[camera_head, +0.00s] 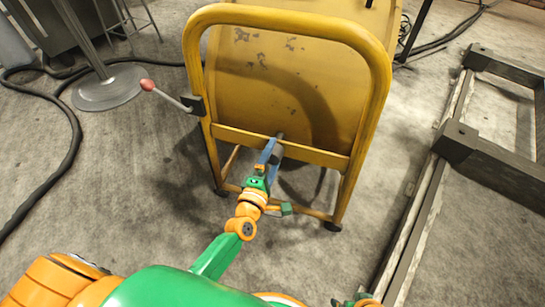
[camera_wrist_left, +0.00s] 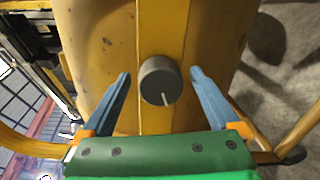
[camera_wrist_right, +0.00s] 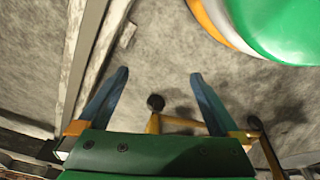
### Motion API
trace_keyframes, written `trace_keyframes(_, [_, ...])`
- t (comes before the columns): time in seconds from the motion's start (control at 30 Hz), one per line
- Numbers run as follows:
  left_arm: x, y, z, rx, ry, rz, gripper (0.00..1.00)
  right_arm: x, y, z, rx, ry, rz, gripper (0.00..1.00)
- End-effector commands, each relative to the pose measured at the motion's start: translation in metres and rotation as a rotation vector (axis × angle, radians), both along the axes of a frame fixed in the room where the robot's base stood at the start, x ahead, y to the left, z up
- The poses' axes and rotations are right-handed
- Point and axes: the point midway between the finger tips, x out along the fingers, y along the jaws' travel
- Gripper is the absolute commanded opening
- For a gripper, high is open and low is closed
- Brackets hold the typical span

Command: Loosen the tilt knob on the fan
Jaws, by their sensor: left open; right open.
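The fan is a yellow drum (camera_head: 290,75) in a yellow tube frame (camera_head: 375,80), ahead of me in the head view. In the left wrist view the round grey tilt knob (camera_wrist_left: 160,80) sits on a yellow bar, its white mark pointing down. My left gripper (camera_head: 270,152) is open at the fan's crossbar. Its blue fingers stand on either side of the knob in the left wrist view, with gaps on both sides. In the head view the gripper mostly hides the knob. My right gripper (camera_wrist_right: 160,76) is open and empty over the floor.
A lever with a red ball (camera_head: 147,85) sticks out left of the frame. A round stand base (camera_head: 108,88) and black hose (camera_head: 75,140) lie at the left. A dark metal frame (camera_head: 480,155) lies at the right. Floor between is clear.

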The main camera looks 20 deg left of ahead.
Motion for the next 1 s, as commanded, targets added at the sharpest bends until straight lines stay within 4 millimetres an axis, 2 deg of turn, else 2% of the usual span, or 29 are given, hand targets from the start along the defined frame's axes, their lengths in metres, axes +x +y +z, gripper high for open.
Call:
trace_keyframes(0.07, [-0.003, 0.000, 0.001, 0.000, 0.000, 0.000, 0.96, 0.001, 0.000, 0.002, 0.001, -0.003, 0.000, 0.99])
trace_keyframes(0.3, [-0.052, 0.002, 0.004, 0.001, 0.005, -0.001, 0.96, -0.016, -0.004, -0.020, -0.007, 0.019, 0.004, 0.99])
trace_keyframes(0.4, [-0.066, 0.002, 0.004, 0.000, 0.003, 0.000, 0.96, -0.020, -0.005, -0.026, -0.008, 0.022, 0.005, 0.99])
trace_keyframes(0.53, [-0.072, 0.003, 0.003, 0.000, 0.001, 0.000, 0.96, -0.022, -0.005, -0.029, -0.008, 0.022, 0.006, 0.99])
trace_keyframes(0.87, [-0.071, 0.002, 0.003, 0.002, 0.001, 0.000, 0.96, -0.023, -0.005, -0.029, -0.007, 0.022, 0.006, 0.99])
trace_keyframes(0.93, [-0.073, -0.003, -0.006, 0.066, 0.034, -0.035, 0.96, -0.023, -0.005, -0.029, -0.007, 0.023, 0.006, 0.99])
trace_keyframes(0.97, [-0.076, -0.008, -0.016, 0.135, 0.069, -0.073, 0.96, -0.023, -0.005, -0.029, -0.007, 0.023, 0.006, 0.99])
trace_keyframes(1.0, [-0.083, -0.016, -0.036, 0.263, 0.134, -0.147, 0.96, -0.023, -0.005, -0.029, -0.007, 0.023, 0.006, 0.99])
